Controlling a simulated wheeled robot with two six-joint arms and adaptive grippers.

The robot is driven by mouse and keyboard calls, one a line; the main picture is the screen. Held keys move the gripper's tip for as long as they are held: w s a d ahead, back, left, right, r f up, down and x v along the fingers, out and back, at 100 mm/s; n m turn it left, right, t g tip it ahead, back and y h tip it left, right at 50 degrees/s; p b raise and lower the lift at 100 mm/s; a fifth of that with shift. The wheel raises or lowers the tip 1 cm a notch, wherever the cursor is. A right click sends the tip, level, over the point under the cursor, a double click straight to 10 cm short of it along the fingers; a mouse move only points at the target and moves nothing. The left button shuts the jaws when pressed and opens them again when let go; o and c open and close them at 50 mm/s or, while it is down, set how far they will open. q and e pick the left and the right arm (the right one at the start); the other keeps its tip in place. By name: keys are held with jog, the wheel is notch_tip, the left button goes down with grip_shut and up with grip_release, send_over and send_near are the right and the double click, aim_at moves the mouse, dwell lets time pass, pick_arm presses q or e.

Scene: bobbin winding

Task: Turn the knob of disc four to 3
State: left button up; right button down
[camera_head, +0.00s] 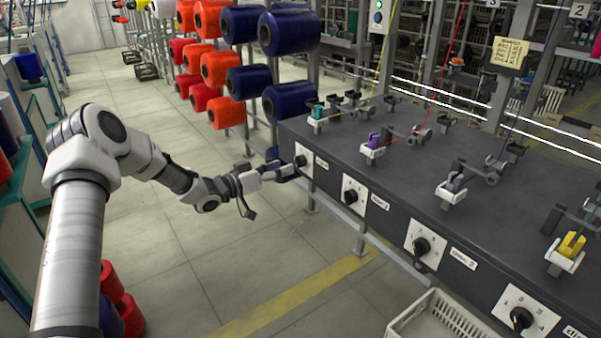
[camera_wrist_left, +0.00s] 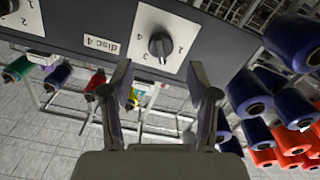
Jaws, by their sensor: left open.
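The disc four knob (camera_wrist_left: 160,46) is a black round knob on a white plate with printed numbers, beside a label (camera_wrist_left: 101,45) reading "disc 4". It is on the dark front panel, and I cannot clearly read which number it points to. In the head view this knob (camera_head: 301,160) is the farthest of the row. My left gripper (camera_wrist_left: 159,74) is open and empty, with its two fingers spread below the knob in the wrist view and no visible contact. In the head view my left gripper (camera_head: 284,172) is just left of the plate. My right gripper is not in view.
Other knobs (camera_head: 350,197) run along the panel toward the near right. The dark machine top (camera_head: 400,150) carries several winding units with coloured bobbins. Racks of orange and blue spools (camera_head: 288,32) stand behind. A white crate (camera_head: 440,318) is on the floor below; floor left of the panel is open.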

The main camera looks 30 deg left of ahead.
aim_at(300, 161)
pick_arm(q)
jog(key=x, duration=0.5)
jog(key=shift+w+f+b, duration=0.1)
jog(key=shift+w+b, duration=0.05)
jog(key=shift+b, duration=0.25)
grip_shut()
jog(key=shift+m, duration=0.3)
jog(key=m+p, duration=0.2)
jog(key=m, duration=0.9)
dwell(0.4)
